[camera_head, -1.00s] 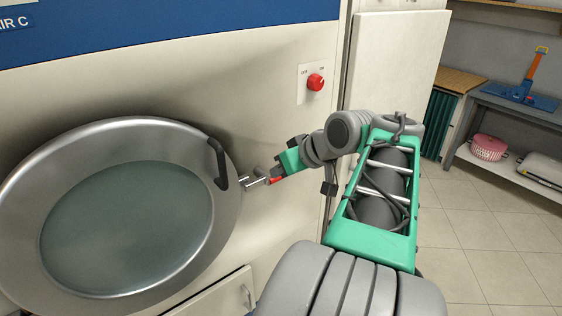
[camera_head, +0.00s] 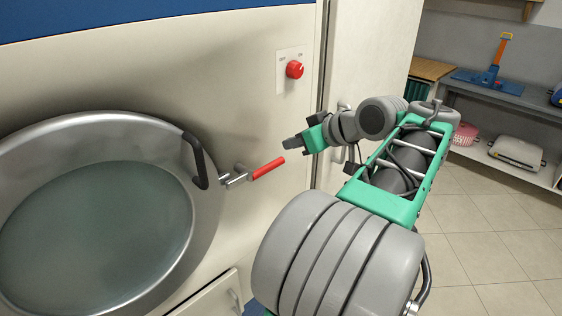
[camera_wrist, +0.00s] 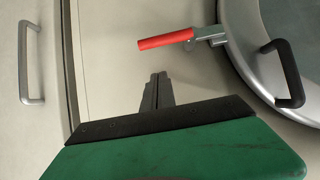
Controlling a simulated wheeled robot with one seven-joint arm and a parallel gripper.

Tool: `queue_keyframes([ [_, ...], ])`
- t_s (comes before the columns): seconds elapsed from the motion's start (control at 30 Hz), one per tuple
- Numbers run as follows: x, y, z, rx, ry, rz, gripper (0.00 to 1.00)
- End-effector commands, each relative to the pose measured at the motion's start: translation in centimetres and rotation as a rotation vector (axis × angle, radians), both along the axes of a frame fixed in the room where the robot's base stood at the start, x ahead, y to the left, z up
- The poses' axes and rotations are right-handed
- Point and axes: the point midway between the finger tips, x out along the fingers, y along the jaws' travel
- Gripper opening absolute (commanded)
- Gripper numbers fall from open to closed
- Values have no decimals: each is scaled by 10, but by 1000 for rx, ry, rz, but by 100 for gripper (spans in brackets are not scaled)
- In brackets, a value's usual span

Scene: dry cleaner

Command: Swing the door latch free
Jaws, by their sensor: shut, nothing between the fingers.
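The door latch (camera_head: 237,178) is a metal fitting at the right rim of the round machine door (camera_head: 97,133). Its red handle (camera_head: 268,168) points right and slightly up, away from the door. In the wrist view the red handle (camera_wrist: 165,41) lies beyond the fingertips, with the latch's metal body (camera_wrist: 210,36) to its right. My gripper (camera_head: 288,144) is to the right of the handle's end and a little above it in the head view, apart from it. Its fingers (camera_wrist: 156,85) are shut and empty. A black door grip (camera_head: 195,160) sits on the door's rim.
A red knob (camera_head: 294,69) is on the panel above my gripper. A tall pale cabinet door with a metal handle (camera_wrist: 30,62) is beside the machine. A lower panel handle (camera_head: 236,301) is below the latch. A shelf with a pink basket (camera_head: 464,134) stands at right, beyond open floor.

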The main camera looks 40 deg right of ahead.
Motion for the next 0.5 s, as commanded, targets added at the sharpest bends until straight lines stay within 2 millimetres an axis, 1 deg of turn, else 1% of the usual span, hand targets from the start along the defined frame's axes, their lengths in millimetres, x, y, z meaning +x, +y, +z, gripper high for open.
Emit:
queue_keyframes([
  [0.03,10,2,-7,3,0,5,0],
  [0.2,40,3,-28,4,2,4,0],
  [0.33,43,1,-50,4,2,-3,0],
  [0.5,46,1,-63,1,1,-3,0],
])
